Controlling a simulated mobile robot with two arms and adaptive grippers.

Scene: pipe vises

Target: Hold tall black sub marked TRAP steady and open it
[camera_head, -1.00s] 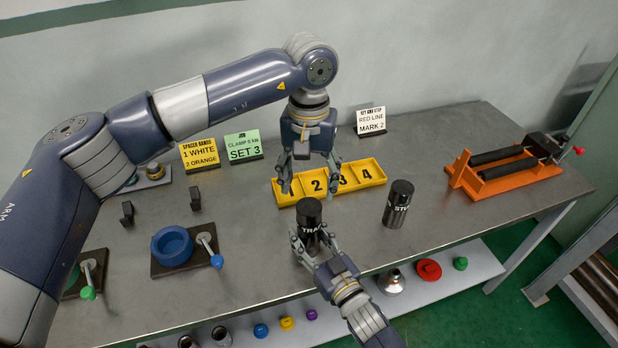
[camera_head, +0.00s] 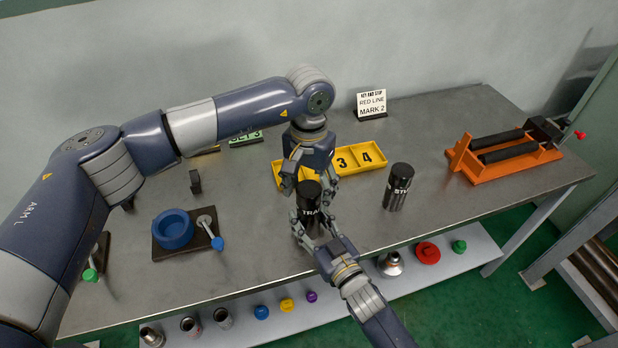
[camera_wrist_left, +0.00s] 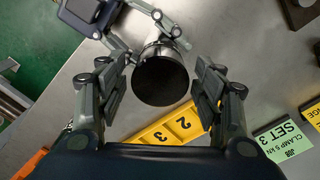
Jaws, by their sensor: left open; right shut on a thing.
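The tall black sub marked TRAP (camera_head: 307,207) stands upright on the grey metal table near its front edge. My right gripper (camera_head: 309,235) is shut on its lower part from the front. My left gripper (camera_head: 309,188) is open above it, pointing down, with its fingers on either side of the sub's top. In the left wrist view the sub's dark round top (camera_wrist_left: 160,81) lies between the two open fingers (camera_wrist_left: 163,88), with gaps on both sides. The right gripper's fingers (camera_wrist_left: 150,40) show around the sub there.
A second black cylinder marked ST (camera_head: 398,187) stands to the right. A yellow numbered tray (camera_head: 372,157) lies behind. A blue vise (camera_head: 173,230) is at left, an orange roller stand (camera_head: 505,160) at right. A lower shelf (camera_head: 345,297) holds several caps and fittings.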

